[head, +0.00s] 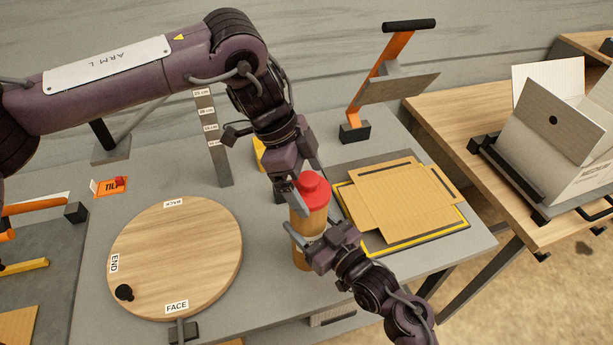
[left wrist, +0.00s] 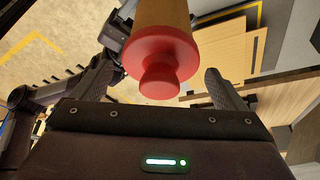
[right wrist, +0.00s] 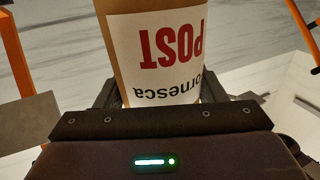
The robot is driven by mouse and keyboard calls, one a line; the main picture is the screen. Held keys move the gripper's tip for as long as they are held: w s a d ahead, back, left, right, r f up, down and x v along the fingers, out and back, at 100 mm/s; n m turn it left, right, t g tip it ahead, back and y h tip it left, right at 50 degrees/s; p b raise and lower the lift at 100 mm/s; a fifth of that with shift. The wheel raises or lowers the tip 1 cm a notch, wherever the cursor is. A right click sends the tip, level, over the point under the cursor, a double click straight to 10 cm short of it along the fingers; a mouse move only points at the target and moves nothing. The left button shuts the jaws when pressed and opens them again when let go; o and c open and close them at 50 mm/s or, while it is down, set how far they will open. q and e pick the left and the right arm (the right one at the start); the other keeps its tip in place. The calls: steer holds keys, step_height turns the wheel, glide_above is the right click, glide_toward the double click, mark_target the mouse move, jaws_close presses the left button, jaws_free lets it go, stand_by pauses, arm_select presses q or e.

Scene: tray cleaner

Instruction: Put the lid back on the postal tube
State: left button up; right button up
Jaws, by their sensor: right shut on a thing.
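The postal tube (head: 303,254) is a brown cardboard cylinder standing upright at the front of the grey table. Its red lid (head: 313,187), with a round knob, sits on the tube's top end; I cannot tell how far down it is pressed. In the left wrist view the lid (left wrist: 160,55) shows between the fingers of my left gripper (left wrist: 163,88), which is open with gaps on both sides. My right gripper (head: 318,243) is shut around the tube's side. In the right wrist view the tube's white POST label (right wrist: 160,60) shows, upside down.
A round wooden board (head: 180,255) marked BACK, END and FACE lies left of the tube. A flat cardboard blank (head: 405,203) lies on a yellow-edged mat to the right. An orange-armed press (head: 390,60) and a measuring post (head: 215,150) stand behind.

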mark_target(319, 234)
arm_select(q)
steer(key=shift+o, duration=0.3)
steer(key=v, duration=1.2)
arm_select(e)
steer(key=o, duration=1.5)
steer(key=shift+c, duration=0.2)
steer(key=b+v, duration=0.2)
steer(key=v, duration=0.5)
steer(key=shift+f, duration=0.15)
arm_select(q)
steer(key=shift+f, duration=1.2)
arm_select(e)
steer(key=shift+s+d, duration=0.25)
steer(key=shift+s, duration=0.05)
